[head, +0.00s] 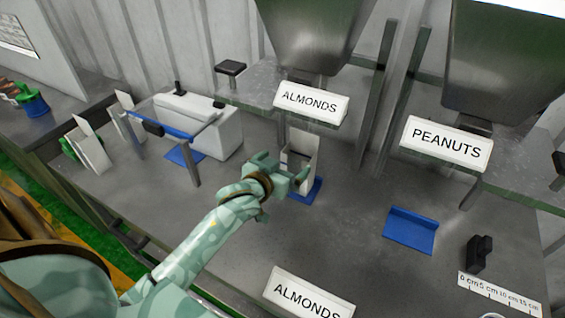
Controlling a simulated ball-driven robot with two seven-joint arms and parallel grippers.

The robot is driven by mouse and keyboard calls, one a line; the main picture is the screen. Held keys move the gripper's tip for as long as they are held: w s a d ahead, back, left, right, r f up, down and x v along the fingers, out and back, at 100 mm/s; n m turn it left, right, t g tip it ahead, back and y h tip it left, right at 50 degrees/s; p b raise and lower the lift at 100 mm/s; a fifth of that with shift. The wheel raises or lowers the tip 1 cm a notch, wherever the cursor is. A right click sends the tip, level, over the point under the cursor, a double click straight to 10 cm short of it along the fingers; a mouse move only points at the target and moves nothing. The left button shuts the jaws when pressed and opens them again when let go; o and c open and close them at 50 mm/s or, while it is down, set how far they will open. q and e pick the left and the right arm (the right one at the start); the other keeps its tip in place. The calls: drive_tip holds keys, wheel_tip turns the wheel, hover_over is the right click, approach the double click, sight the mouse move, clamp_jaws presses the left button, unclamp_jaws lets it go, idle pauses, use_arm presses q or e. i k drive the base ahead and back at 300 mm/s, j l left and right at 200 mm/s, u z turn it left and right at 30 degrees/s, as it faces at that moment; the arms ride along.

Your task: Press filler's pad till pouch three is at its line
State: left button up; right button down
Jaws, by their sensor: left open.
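An open-topped pale pouch (303,142) stands upright under the almonds filler (312,35), at a blue rest (307,190). My left gripper (290,178) is open, its fingers low at the pouch's front; I cannot tell whether they touch it. A black pad (230,68) sits on the ledge left of the almonds filler. The pouch's line and fill level cannot be made out. Other pale pouches (90,146) stand at the left; no numbers are readable. My right gripper is out of view.
The peanuts filler (505,60) stands at right, with an empty blue rest (410,229) before it. A white sealer-like machine (205,122) with a blue bar stands left. A black block (479,252) and a ruler strip (500,294) lie at right. The middle table is clear.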

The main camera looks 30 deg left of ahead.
sight(231, 68)
drive_tip(key=u, duration=1.35)
